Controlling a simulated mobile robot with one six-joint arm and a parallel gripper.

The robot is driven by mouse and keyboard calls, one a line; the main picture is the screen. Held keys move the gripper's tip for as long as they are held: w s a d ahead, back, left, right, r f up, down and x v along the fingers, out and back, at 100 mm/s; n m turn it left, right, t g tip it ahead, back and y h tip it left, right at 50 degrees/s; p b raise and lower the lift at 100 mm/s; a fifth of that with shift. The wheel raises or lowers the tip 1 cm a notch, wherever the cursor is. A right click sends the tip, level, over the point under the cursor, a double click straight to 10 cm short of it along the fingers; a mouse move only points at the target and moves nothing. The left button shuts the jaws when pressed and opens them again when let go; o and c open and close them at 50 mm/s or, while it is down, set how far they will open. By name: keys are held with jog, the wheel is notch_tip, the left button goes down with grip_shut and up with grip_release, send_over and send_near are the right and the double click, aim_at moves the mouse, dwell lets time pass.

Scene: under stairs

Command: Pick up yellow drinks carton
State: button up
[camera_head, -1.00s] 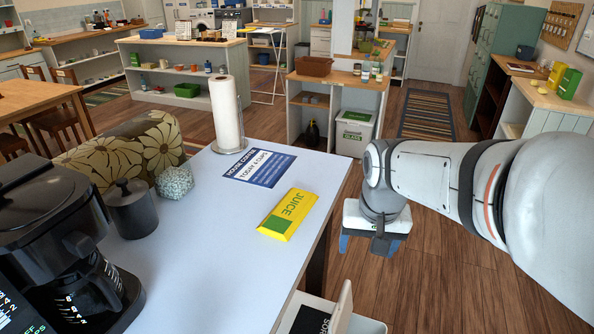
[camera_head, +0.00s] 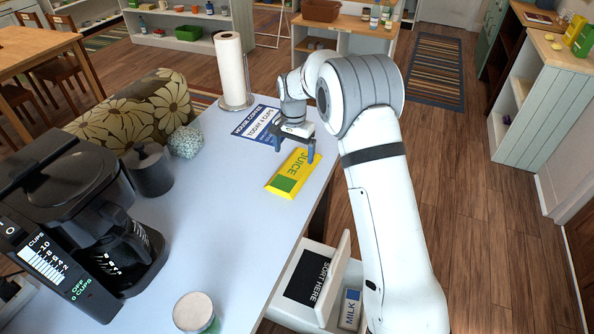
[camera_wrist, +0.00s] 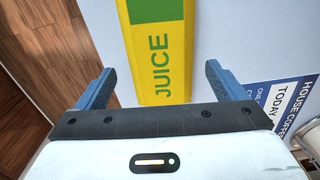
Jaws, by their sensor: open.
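The yellow drinks carton (camera_head: 290,177) lies flat on the pale counter, with a green panel and the word JUICE. In the wrist view the carton (camera_wrist: 165,60) runs up the picture between the two blue fingers. My gripper (camera_head: 294,150) is open above the far end of the carton, and its blue fingers point down. In the wrist view my gripper (camera_wrist: 158,82) has its fingers wide apart, one on each side of the carton, with nothing held. I cannot tell the exact height of the fingertips above the counter.
A blue and white sign (camera_head: 262,122) lies just beyond the carton, with a paper towel roll (camera_head: 232,70) behind it. A coffee maker (camera_head: 85,215), a dark canister (camera_head: 150,168) and a pale lidded cup (camera_head: 196,313) stand to the left and front. A bin (camera_head: 285,310) is below the counter's right edge.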

aim_at(295, 168)
jog(key=f+p, duration=0.1)
jog(key=f, duration=0.3)
jog(key=f+p, duration=0.1)
jog(key=f, duration=0.2)
jog(key=shift+w+d+p, duration=0.2)
jog(key=shift+w+p, duration=0.1)
jog(key=shift+c, duration=0.2)
jog(key=c, duration=1)
jog(key=shift+r, duration=0.1)
notch_tip(295, 168, up, 10)
jog(key=b, duration=0.2)
jog(key=shift+b, duration=0.4)
